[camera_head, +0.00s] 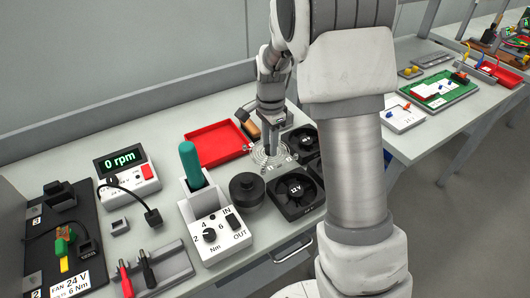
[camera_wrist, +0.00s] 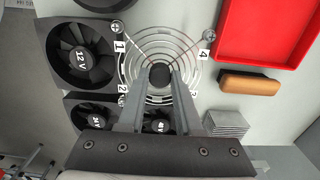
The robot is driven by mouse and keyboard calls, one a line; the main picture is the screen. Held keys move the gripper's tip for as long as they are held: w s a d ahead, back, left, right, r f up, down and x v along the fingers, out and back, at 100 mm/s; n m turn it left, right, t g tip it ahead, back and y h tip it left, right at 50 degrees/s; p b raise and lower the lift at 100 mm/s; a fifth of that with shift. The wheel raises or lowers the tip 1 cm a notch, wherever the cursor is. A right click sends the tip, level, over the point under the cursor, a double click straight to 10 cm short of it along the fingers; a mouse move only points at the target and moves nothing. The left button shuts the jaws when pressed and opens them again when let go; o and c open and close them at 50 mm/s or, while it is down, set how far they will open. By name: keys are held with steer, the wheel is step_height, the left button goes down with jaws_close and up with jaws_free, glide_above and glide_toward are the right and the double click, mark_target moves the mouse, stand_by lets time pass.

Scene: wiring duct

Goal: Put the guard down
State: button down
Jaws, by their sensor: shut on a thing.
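The guard (camera_head: 268,155) is a round wire grille of concentric rings with number labels at its corners. In the wrist view the guard (camera_wrist: 190,45) spreads around the fingertips, with screw heads showing at two corners. My gripper (camera_head: 271,148) points down over it, and in the wrist view my gripper (camera_wrist: 160,74) is shut on the guard's dark centre. The guard is low over the bench, between the red tray and the fans; I cannot tell whether it touches the surface. The fingers hide part of its near side.
A fan marked 12 V (camera_head: 294,192) stands close by, with a fan marked 24 V (camera_wrist: 92,120) and another fan (camera_wrist: 160,123). The red tray (camera_wrist: 270,35), an orange-brown block (camera_wrist: 250,83) and a grey finned block (camera_wrist: 225,123) lie right. A black round part (camera_head: 246,189) stands left.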

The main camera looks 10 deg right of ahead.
mark_target(266, 153)
steer(key=shift+w+a+f, duration=0.15)
steer(key=shift+w+f, duration=0.2)
steer(key=shift+w, duration=0.15)
steer(key=shift+w+a+f, duration=0.15)
steer(key=shift+w+f, duration=0.2)
steer(key=shift+w, duration=0.15)
steer(key=shift+f, duration=1.9)
steer(key=shift+f+b, duration=0.2)
steer(key=shift+b, duration=0.1)
steer(key=c, duration=0.6)
jaws_free()
steer(key=shift+r, duration=0.15)
